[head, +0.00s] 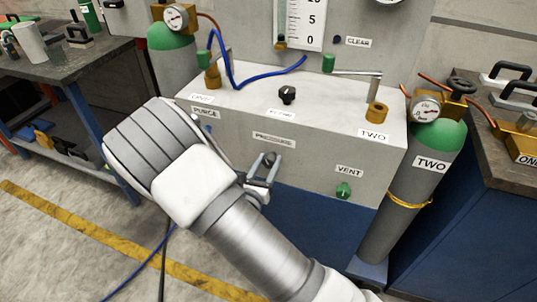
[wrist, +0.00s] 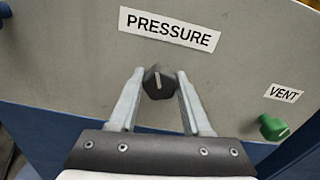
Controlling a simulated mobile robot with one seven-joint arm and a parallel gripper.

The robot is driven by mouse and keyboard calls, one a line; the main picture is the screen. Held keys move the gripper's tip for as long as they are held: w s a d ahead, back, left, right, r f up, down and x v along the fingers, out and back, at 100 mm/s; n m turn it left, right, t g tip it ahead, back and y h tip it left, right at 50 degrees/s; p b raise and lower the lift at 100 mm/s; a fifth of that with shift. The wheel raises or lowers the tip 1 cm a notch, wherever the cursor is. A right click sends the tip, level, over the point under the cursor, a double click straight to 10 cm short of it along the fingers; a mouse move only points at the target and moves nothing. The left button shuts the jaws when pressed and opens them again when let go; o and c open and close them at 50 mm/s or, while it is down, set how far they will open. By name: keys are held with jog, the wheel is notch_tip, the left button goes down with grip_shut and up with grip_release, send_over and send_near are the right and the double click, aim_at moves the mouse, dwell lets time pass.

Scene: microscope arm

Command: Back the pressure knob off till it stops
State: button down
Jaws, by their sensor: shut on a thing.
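The pressure knob (wrist: 158,84) is black with a pale pointer line. It sits on the grey front panel below the PRESSURE label (wrist: 170,29). In the wrist view the pointer line runs nearly upright, towards the label. My gripper (wrist: 160,76) has one finger on each side of the knob and is shut on it. In the head view my gripper (head: 266,170) reaches the panel under the label, and only a small dark part of the knob (head: 270,158) shows between the fingers.
A green vent knob (head: 343,190) is to the right on the same panel. Another black knob (head: 287,94) stands on the box top beside blue tubing (head: 236,85). A grey cylinder (head: 408,190) marked TWO stands at the right. My arm covers the panel's lower left.

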jog(key=n+p, duration=0.5)
jog(key=shift+r+n, duration=0.2)
jog(key=shift+n, duration=0.1)
jog(key=n+p, duration=0.4)
jog(key=n, duration=0.1)
jog(key=shift+f+p, duration=0.1)
jog(key=shift+p, duration=0.2)
jog(key=n+p, duration=0.2)
jog(key=n, duration=0.3)
jog(key=shift+f+n+p, duration=0.15)
jog(key=shift+n+p, duration=0.15)
jog(key=shift+n, duration=0.1)
jog(key=n+p, duration=0.1)
jog(key=n, duration=0.4)
jog(key=shift+f+n, duration=0.1)
jog(key=shift+n, duration=0.3)
jog(key=shift+c, duration=1.8)
grip_release()
